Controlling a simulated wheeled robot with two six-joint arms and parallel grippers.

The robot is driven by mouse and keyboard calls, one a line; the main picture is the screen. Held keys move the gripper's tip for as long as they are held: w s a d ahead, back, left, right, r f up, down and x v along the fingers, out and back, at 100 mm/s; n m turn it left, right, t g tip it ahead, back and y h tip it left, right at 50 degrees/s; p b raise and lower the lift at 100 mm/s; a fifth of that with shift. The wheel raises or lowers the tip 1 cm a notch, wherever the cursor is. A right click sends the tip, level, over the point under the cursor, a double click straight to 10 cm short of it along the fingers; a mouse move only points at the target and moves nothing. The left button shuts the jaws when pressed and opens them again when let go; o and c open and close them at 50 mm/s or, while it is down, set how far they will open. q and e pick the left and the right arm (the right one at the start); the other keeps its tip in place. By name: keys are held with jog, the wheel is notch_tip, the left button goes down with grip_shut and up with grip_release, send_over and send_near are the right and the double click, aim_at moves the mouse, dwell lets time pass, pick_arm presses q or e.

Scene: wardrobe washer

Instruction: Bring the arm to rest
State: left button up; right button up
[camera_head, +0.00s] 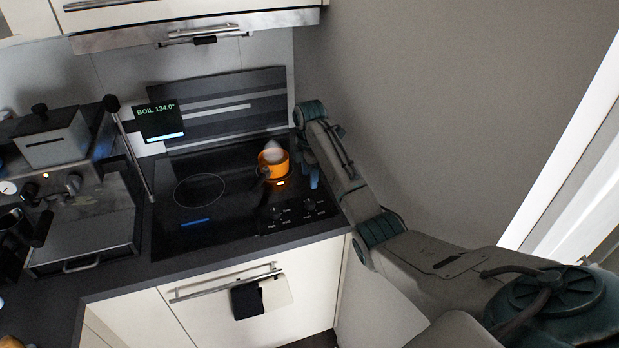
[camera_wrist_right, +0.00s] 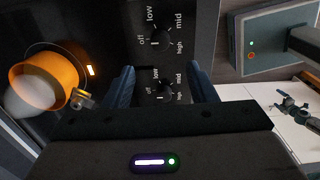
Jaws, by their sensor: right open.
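My right arm (camera_head: 345,180) reaches in from the lower right along the grey wall to the stove's right edge. My right gripper (camera_head: 309,178) points down over the front right of the black cooktop (camera_head: 235,212). In the right wrist view, the gripper (camera_wrist_right: 162,86) is open, with blue fingers spread and nothing held. A stove knob (camera_wrist_right: 165,90) shows between the fingers in that picture; the gap to it cannot be told. My left gripper is not in view.
An orange pot (camera_head: 276,167) with steam above it stands on the rear right burner, left of the gripper. A display (camera_head: 160,122) reads "BOIL 134.0°". A coffee machine (camera_head: 75,215) stands at left. Towels (camera_head: 262,297) hang on the oven handle. A wall closes the right side.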

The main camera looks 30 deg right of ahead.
jog(key=shift+f, duration=0.1)
